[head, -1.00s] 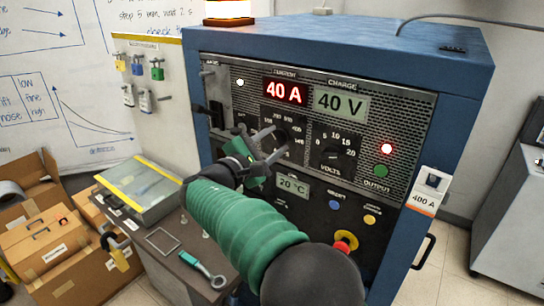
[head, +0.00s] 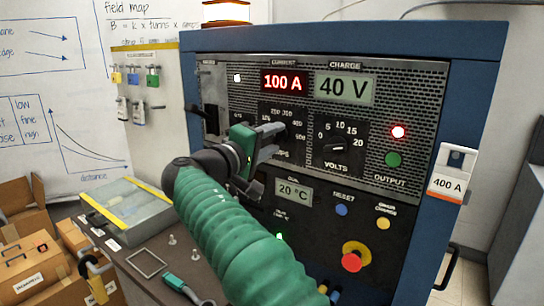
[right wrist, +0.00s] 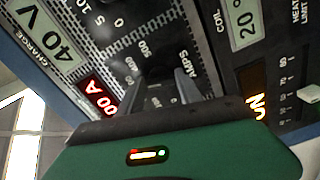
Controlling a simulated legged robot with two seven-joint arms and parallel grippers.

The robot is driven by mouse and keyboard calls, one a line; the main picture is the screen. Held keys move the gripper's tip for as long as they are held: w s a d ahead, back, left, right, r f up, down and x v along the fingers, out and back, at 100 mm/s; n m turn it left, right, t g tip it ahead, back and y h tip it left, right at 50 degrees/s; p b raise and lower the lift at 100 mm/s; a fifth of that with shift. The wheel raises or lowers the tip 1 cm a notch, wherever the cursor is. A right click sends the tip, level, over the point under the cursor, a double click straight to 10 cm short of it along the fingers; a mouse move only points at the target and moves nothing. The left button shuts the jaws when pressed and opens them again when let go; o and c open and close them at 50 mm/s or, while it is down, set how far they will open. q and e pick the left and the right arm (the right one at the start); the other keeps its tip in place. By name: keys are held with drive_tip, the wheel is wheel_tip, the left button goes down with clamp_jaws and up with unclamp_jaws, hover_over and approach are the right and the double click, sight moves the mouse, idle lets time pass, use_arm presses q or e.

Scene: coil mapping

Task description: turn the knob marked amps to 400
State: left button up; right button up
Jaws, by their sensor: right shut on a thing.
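The amps dial (head: 297,117) is on the front panel of the blue power cabinet (head: 420,45), left of the volts knob (head: 337,147). My right gripper (head: 279,134) reaches it from the lower left and is shut on the amps knob, which it mostly hides in the head view. In the right wrist view the two fingers straddle the knob (right wrist: 160,97), below the dial's printed numbers. The red current display (head: 283,82) reads 100 A. My left gripper is not in view.
The charge display (head: 345,88) reads 40 V. A 400 A tag (head: 452,173) is on the cabinet's right edge. Below the dials are a blue reset button (head: 341,210) and a red stop button (head: 352,261). A clear-lidded case (head: 127,208) lies on the bench at left.

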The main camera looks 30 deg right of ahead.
drive_tip(key=m+b, duration=0.3)
drive_tip(key=shift+w+f+m, duration=0.15)
drive_tip(key=shift+f+m, duration=0.1)
drive_tip(key=shift+m, duration=0.05)
drive_tip(key=shift+r+m+b, duration=0.2)
drive_tip(key=shift+m+b, duration=1.4)
drive_tip(key=shift+m, duration=0.4)
drive_tip(key=o, duration=0.9)
drive_tip(key=shift+w, duration=0.1)
drive_tip(key=o, duration=0.5)
drive_tip(key=shift+w+f, duration=0.1)
drive_tip(key=shift+w, duration=0.05)
drive_tip(key=shift+d, duration=0.1)
